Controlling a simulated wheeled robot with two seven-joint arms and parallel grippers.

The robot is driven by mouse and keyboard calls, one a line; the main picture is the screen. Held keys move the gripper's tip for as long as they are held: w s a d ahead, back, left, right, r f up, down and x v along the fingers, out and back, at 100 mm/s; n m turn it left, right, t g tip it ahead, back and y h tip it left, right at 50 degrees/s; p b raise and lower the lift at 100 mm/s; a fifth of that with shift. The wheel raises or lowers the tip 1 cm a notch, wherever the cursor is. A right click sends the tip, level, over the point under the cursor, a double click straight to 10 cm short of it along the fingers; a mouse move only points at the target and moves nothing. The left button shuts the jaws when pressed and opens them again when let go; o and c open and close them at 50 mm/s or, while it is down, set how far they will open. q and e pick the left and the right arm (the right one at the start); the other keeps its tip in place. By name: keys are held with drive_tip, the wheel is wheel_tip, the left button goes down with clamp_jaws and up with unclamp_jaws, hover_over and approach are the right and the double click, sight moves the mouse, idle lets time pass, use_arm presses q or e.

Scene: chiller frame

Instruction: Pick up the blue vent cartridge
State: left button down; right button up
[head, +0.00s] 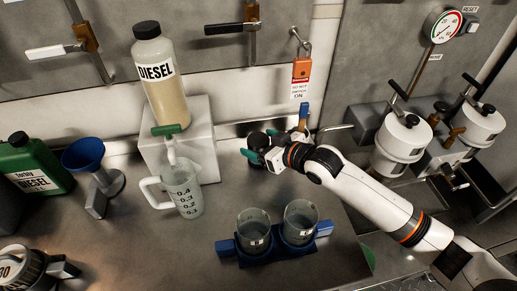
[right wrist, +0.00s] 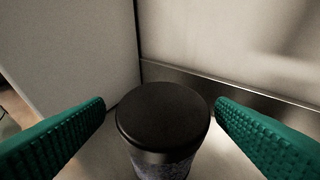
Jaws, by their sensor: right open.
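A short cylinder with a flat black cap (right wrist: 163,122) stands upright in the right wrist view. Its body below the cap is speckled dark grey-blue; I take it for the blue vent cartridge. In the head view its dark top (head: 258,141) shows, partly hidden by my right gripper (head: 262,147). My right gripper is open, with one green ribbed finger on each side of the cap in the wrist view (right wrist: 160,125). Gaps show between both fingers and the cap. My left gripper is not in view.
A white block (head: 203,139) carrying a DIESEL bottle (head: 159,83) stands left of the gripper. A measuring jug (head: 183,188) stands before it. A blue holder with two clear cups (head: 276,247) is in front. White filter housings (head: 401,141) stand at right. A red tag (head: 301,70) hangs behind.

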drive_tip(key=x, duration=0.3)
drive_tip(key=shift+w+f, duration=0.15)
drive_tip(key=shift+w, duration=0.05)
drive_tip(key=c, duration=1.1)
